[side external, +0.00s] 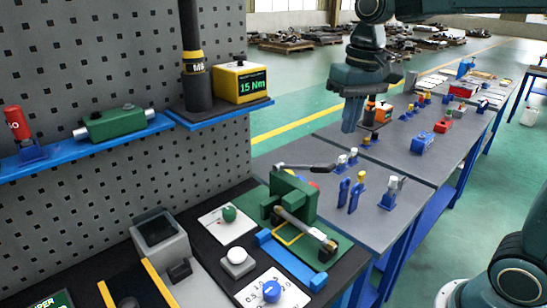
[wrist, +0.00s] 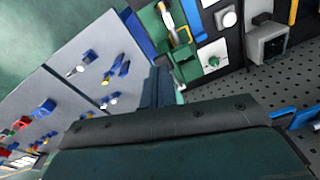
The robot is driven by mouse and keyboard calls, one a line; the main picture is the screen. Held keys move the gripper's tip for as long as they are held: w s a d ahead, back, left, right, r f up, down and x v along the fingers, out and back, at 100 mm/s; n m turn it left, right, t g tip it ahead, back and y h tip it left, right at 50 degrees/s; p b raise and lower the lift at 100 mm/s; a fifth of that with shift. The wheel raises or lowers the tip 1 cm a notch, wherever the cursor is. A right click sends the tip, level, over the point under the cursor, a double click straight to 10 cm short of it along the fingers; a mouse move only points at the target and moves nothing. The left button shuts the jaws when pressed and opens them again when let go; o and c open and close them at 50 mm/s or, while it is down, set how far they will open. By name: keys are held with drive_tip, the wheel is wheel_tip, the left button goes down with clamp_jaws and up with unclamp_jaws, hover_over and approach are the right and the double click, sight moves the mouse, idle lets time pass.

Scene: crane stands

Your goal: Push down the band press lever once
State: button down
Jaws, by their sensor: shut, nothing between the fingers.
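The band press is a green block (side external: 290,197) on a green base plate near the front edge of the bench. A metal lever (side external: 300,228) with a dark end slopes from the block toward the lower right. A second bar with a black grip (side external: 305,167) lies across the top rear; I cannot tell which of the two is the press lever. The press also shows at the top of the wrist view (wrist: 160,38). My gripper (side external: 349,126) is shut and empty, pointing down, above and behind the press to the right, touching nothing.
A blue bar (side external: 290,261) lies in front of the press. A white button (side external: 237,262), green knob (side external: 229,214) and blue knob (side external: 271,291) sit left and front. Grey tables (side external: 385,165) with blue tools extend behind. A perforated panel with a blue shelf (side external: 220,114) stands left.

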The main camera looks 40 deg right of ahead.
drive_tip(key=m+g, duration=0.1)
drive_tip(key=g, duration=0.1)
approach(323, 164)
drive_tip(key=shift+w+r, duration=0.15)
drive_tip(key=shift+r, duration=0.2)
drive_tip(key=shift+f, duration=0.1)
drive_tip(key=shift+s+a+f, duration=0.1)
drive_tip(key=shift+s+f, duration=0.05)
drive_tip(key=shift+f, duration=1.5)
drive_tip(key=shift+s+f, duration=0.2)
drive_tip(key=shift+f, duration=1.5)
